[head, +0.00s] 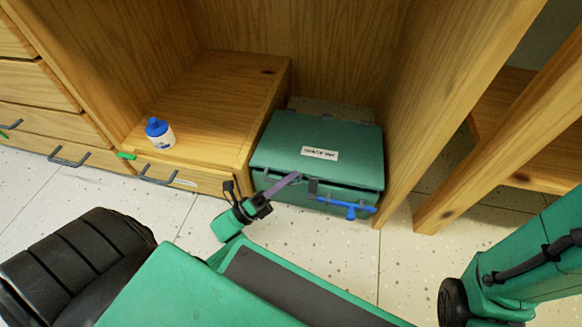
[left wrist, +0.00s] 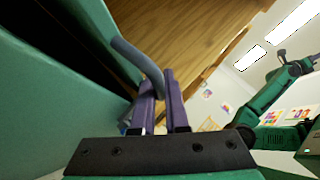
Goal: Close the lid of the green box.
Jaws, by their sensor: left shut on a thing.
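The green box (head: 330,200) stands on the floor in the cabinet bay, with a white label on its lid (head: 280,145). The lid lies low over the box, with a dark gap under its front edge. My left gripper (head: 296,179) is at the front of the lid. Its purple fingers (left wrist: 159,82) are shut on a grey bent handle (left wrist: 133,58), beside a large green surface in the left wrist view. A blue bar (head: 345,205) runs along the box front, right of the gripper.
A wooden shelf block (head: 215,85) stands close left of the box, with a white bottle with a blue cap (head: 160,134) on it. A wooden upright panel (head: 430,90) is close on the right. Speckled floor (head: 345,255) is clear in front.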

